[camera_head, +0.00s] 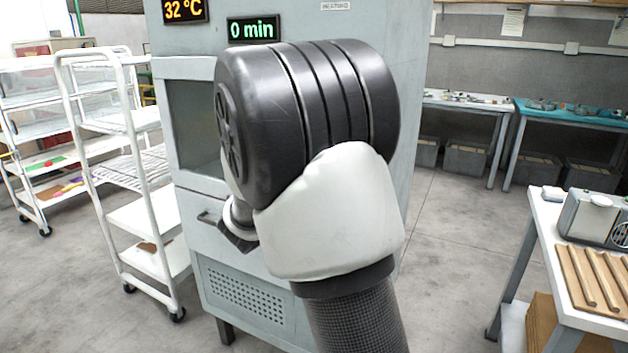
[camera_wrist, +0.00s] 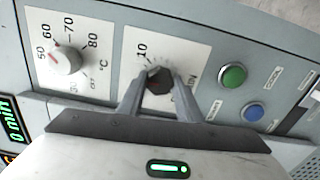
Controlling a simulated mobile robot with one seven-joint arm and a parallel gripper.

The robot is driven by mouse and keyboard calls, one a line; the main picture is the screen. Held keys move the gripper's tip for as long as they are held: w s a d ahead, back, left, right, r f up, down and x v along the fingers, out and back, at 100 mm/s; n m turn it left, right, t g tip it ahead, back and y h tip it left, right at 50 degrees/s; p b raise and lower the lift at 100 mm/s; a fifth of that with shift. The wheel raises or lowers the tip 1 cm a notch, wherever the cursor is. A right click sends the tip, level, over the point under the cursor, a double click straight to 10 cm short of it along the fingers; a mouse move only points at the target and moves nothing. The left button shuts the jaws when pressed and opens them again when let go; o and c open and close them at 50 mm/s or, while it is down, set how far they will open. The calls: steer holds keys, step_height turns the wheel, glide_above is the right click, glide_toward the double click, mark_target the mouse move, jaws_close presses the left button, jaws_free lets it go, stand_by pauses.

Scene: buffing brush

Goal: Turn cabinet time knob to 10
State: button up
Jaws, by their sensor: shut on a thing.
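The cabinet (camera_head: 405,60) is a tall grey-blue unit, partly hidden behind my arm in the head view. Its time display (camera_head: 253,29) reads 0 min in green. In the wrist view, the time knob (camera_wrist: 159,81) is a dark knob on a white dial plate, with a 10 printed above it to the left. My gripper (camera_wrist: 157,92) has its two fingers on either side of this knob and is shut on it. Much of the dial's scale is hidden by the knob and fingers.
A white temperature knob (camera_wrist: 66,60) sits left of the time knob. A green button (camera_wrist: 233,75) and a blue button (camera_wrist: 253,112) are to the right. The temperature display (camera_head: 184,10) reads 32 °C. A white cart (camera_head: 125,170) stands left of the cabinet; a table (camera_head: 560,250) stands right.

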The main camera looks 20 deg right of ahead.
steer(key=shift+m, duration=4.8)
steer(key=o, duration=1)
steer(key=shift+o, duration=0.2)
steer(key=p+v, duration=0.1)
steer(key=v, duration=1.6)
steer(key=shift+s+a, duration=0.2)
steer(key=shift+f, duration=0.1)
